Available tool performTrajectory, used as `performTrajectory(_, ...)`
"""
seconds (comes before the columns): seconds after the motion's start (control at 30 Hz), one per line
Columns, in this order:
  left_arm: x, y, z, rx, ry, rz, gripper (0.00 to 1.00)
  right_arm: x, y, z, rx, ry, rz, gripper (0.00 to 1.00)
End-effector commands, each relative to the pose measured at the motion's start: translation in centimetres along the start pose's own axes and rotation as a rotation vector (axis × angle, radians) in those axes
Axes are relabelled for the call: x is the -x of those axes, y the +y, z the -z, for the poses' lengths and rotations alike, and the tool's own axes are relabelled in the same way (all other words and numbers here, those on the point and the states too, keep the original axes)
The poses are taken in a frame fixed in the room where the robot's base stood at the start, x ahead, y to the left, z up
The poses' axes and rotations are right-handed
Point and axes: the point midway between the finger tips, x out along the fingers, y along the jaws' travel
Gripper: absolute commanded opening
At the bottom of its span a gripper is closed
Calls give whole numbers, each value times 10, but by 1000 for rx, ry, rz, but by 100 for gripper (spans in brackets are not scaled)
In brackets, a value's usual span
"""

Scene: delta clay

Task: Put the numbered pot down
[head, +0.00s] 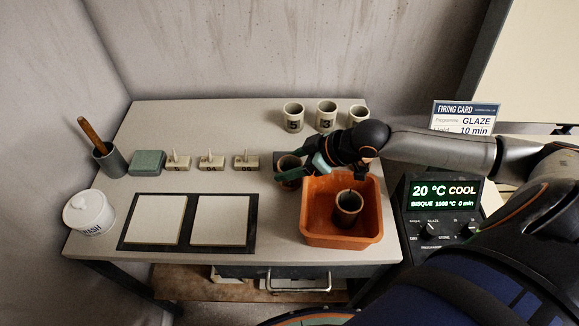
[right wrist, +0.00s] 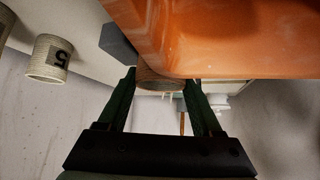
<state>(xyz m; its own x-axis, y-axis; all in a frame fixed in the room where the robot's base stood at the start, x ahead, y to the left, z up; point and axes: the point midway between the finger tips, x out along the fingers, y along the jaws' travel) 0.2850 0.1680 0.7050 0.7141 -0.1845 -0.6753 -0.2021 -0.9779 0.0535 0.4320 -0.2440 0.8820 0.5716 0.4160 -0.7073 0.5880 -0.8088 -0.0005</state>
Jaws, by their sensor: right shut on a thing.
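My right gripper (head: 303,174) is shut on a brown pot (head: 288,180) just left of the orange bin. In the right wrist view the pot (right wrist: 160,80) sits between the two fingers (right wrist: 162,103), partly hidden by the bin's edge. No number shows on it, and I cannot tell whether its base touches the table. Pale pots marked 5 (head: 293,117) and 3 (head: 326,115) stand at the back, with a third pale pot (head: 358,115) to their right. The pot marked 5 also shows in the right wrist view (right wrist: 49,60). My left gripper is not in view.
The orange bin (head: 313,226) holds another brown pot (head: 347,208). A dark grey block (head: 281,156) lies behind the held pot. Several small labelled stands (head: 211,163) are to the left; two pale tiles (head: 221,220) lie in front. A controller (head: 444,192) stands at right.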

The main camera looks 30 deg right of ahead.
Motion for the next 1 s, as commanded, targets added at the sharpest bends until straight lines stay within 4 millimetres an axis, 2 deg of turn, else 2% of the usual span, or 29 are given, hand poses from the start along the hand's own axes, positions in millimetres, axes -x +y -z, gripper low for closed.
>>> performTrajectory(0.1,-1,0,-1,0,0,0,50,-8,-1,-8,-1,1,1,6)
performTrajectory(0.4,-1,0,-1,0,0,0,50,-10,0,-9,0,1,0,6)
performTrajectory(0.43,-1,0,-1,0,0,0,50,-10,0,-10,0,0,0,68)
performTrajectory(0.7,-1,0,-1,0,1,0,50,-10,0,-10,0,0,0,97)
performTrajectory(1.0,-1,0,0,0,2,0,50,-7,0,-7,1,1,0,97)
